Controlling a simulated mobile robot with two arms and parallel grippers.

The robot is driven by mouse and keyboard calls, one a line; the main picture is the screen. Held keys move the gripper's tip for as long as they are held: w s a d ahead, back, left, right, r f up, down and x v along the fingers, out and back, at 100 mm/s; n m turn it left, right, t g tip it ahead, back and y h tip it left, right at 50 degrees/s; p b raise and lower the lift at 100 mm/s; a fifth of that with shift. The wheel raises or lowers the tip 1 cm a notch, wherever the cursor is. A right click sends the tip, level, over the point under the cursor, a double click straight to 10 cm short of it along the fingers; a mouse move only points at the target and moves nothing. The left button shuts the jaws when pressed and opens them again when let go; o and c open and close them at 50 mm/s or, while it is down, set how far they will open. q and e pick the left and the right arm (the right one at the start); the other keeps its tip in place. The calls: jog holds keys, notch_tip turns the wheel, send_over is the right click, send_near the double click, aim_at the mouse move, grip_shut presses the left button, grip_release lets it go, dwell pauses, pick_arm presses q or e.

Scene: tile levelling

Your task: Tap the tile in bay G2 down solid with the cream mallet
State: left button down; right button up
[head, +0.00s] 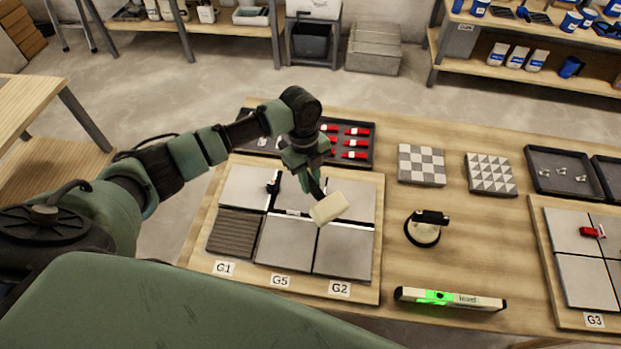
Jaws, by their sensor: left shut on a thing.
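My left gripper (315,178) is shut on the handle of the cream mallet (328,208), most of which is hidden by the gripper. The pale mallet head is over the back edge of the tile in bay G2 (343,253), near the gap to the tile behind it. I cannot tell whether the head touches a tile. The G2 tile is plain grey, at the front right of the tile board (368,290), behind the label G2 (340,289). My right gripper is not in view.
Beside G2 lie the G5 tile (285,243) and a dark ribbed tile (235,232). A green-lit level (450,299) and a suction cup tool (423,229) lie to the right. A tray of red pieces (368,131) is behind. A second board (540,240) is far right.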

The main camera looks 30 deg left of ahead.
pick_arm(q)
notch_tip(320, 180, down, 8)
jog(key=b, duration=0.6)
jog(key=shift+r+b, duration=0.2)
jog(key=shift+b, duration=0.2)
notch_tip(320, 180, up, 5)
jog(key=p, duration=0.5)
jog(key=shift+f, duration=0.2)
notch_tip(320, 180, down, 6)
jog(key=b, duration=0.4)
jog(key=shift+f+b, duration=0.2)
jog(key=shift+b, duration=0.1)
jog(key=shift+r+p, duration=0.6)
jog(key=shift+r, duration=0.05)
notch_tip(320, 180, up, 5)
jog(key=p, duration=0.5)
jog(key=shift+r, duration=0.15)
